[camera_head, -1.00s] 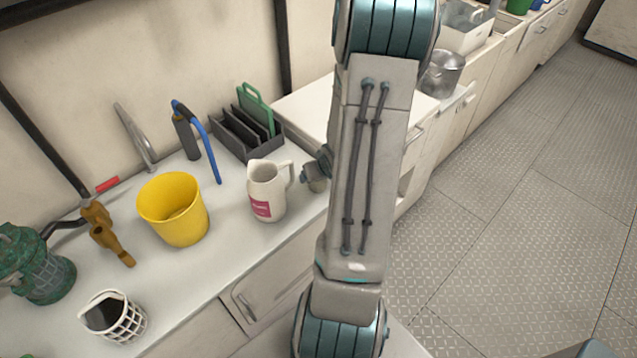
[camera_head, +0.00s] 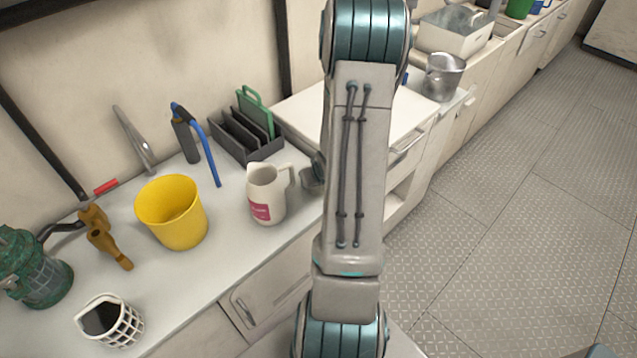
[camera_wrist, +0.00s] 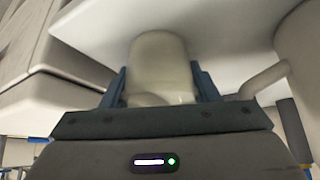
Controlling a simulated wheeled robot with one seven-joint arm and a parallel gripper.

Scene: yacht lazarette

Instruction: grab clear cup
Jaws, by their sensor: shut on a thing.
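The clear cup (camera_wrist: 160,62) looks pale and translucent in the wrist view. It sits between the two blue fingers of my gripper (camera_wrist: 161,88), which are shut on it from both sides. In the head view my arm hides most of the gripper. A greyish bit of the cup (camera_head: 311,180) shows just left of the arm, right of the pitcher's handle. I cannot tell whether the cup touches the counter.
A white pitcher (camera_head: 266,196) with a pink label stands close left of the cup. A yellow bucket (camera_head: 173,222), dark divided rack (camera_head: 240,140), white basket (camera_head: 122,325) and green lantern (camera_head: 42,275) are on the counter (camera_head: 190,275). A metal pot (camera_head: 441,78) stands farther right.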

